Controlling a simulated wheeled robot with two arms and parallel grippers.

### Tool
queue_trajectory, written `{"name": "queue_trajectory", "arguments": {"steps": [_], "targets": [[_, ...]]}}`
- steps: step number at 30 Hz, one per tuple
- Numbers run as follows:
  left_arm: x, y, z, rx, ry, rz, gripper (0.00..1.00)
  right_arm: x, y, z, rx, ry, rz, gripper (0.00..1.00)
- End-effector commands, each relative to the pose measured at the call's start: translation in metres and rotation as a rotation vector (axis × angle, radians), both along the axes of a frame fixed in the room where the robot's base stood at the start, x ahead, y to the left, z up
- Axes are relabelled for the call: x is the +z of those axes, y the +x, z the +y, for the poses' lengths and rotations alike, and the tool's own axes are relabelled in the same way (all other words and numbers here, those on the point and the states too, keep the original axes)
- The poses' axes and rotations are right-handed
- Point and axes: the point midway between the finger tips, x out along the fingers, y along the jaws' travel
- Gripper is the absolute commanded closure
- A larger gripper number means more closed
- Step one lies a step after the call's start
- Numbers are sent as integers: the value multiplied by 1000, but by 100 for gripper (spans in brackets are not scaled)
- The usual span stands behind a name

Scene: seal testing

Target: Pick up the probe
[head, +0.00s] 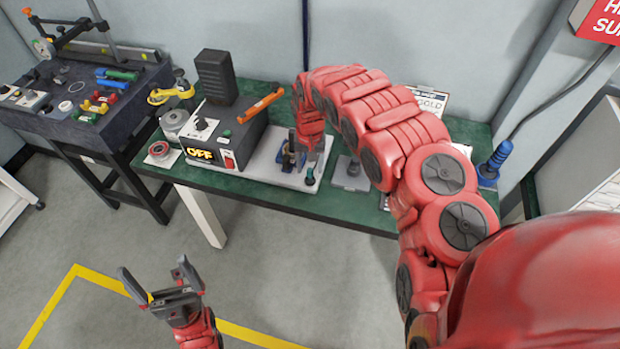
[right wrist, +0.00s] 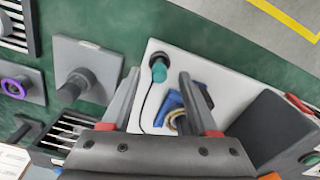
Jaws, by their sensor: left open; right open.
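The probe, a small teal-handled piece with a black cable, stands in a dark round socket at the edge of a white base plate; it shows in the right wrist view (right wrist: 158,71) and in the head view (head: 310,178). My right gripper (head: 303,165) is open above the plate. In the right wrist view its fingers (right wrist: 159,82) point toward the probe, which appears between the tips; contact cannot be told. A blue clamp-like part (right wrist: 174,108) sits on the plate behind the probe. My left gripper (head: 158,277) is open and empty over the floor, away from the table.
The green table (head: 340,212) carries a grey box with an OFF display (head: 201,154), an orange-handled tool (head: 261,104) and a grey block fixture (head: 351,172) beside the white plate. A blue post (head: 495,160) stands at the right. A dark workbench (head: 95,135) is at the left.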

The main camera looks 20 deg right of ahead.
Motion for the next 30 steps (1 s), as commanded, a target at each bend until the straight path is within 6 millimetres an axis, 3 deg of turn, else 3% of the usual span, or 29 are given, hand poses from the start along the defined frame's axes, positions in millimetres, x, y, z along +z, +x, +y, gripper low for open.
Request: {"name": "queue_trajectory", "arguments": {"steps": [9, 18, 27, 30], "targets": [[13, 0, 0, 0, 0, 0, 0, -27, 0, -1, -1, 0, 3, 40], [12, 0, 0, 0, 0, 0, 0, -30, 1, -1, -1, -1, 1, 42], [12, 0, 0, 0, 0, 0, 0, -29, 1, -1, -1, -1, 0, 96], [12, 0, 0, 0, 0, 0, 0, -29, 1, -1, -1, -1, 0, 100]]}}
